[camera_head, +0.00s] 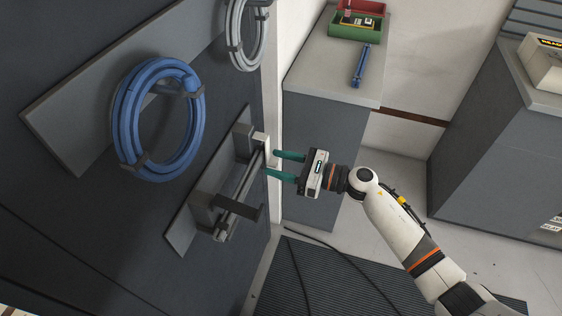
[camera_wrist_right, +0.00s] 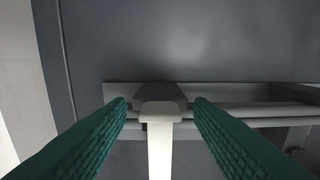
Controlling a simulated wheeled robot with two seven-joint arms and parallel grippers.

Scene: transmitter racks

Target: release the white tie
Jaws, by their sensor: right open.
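The white tie (camera_head: 260,141) is a small pale strap at the upper end of a grey rod (camera_head: 246,178) on a wall bracket. In the right wrist view the white tie (camera_wrist_right: 160,142) stands upright in the middle, with its top over the rod (camera_wrist_right: 220,112). My right gripper (camera_head: 271,163) has two teal fingers and is open. Its fingertips (camera_wrist_right: 160,104) are on either side of the tie, with a visible gap on both sides. My left gripper is not in view.
A blue cable coil (camera_head: 158,120) and a grey coil (camera_head: 246,30) hang on the wall to the left. A counter (camera_head: 315,70) holds a green tray (camera_head: 352,34) and a blue tool (camera_head: 361,66).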

